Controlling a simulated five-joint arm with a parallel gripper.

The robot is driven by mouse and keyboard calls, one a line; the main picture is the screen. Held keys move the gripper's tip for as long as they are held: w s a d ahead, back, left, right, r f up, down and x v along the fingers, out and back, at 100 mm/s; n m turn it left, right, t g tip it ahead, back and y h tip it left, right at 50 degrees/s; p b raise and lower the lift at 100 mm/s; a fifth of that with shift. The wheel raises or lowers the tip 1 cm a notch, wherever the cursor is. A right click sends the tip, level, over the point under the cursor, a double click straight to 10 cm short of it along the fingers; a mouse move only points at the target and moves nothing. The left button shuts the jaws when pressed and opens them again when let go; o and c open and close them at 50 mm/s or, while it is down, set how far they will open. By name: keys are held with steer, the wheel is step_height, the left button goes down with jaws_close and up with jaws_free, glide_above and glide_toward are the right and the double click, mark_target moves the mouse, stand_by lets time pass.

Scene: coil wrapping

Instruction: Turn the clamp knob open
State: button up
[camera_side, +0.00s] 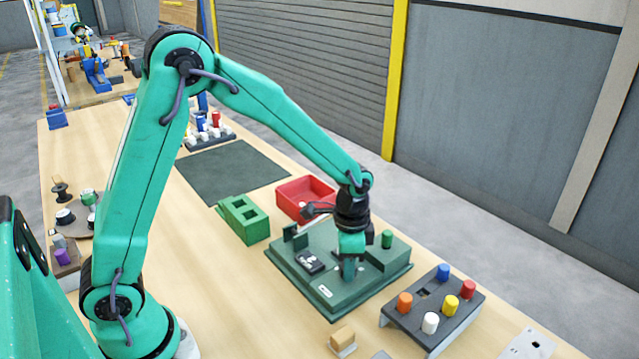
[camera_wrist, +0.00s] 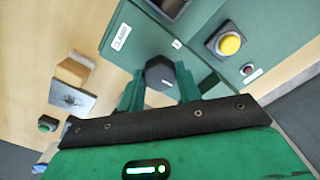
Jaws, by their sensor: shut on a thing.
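The clamp knob (camera_wrist: 159,74) is a dark, faceted knob with a small white mark on its face, seen in the wrist view. It sits on the green fixture, whose base (camera_side: 325,306) shows in the side view. My gripper (camera_wrist: 160,84) is shut on the knob, with one green finger on each side. In the side view my gripper (camera_side: 349,268) points down at the near part of the fixture and hides the knob. A white label plate (camera_wrist: 122,37) lies near the knob. I cannot tell how far the knob is turned.
A yellow push button (camera_wrist: 229,44) is right of the knob. A green block (camera_side: 386,239) rises from the fixture. A rack of coloured pegs (camera_side: 430,313) stands to the right, a red tray (camera_side: 303,196) behind, a green holder (camera_side: 244,222) left, and a wooden block (camera_side: 343,336) in front.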

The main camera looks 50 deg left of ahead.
steer(key=shift+m, duration=0.5)
steer(key=o, duration=1)
steer(key=shift+r, duration=3.9)
steer(key=shift+r, duration=0.1)
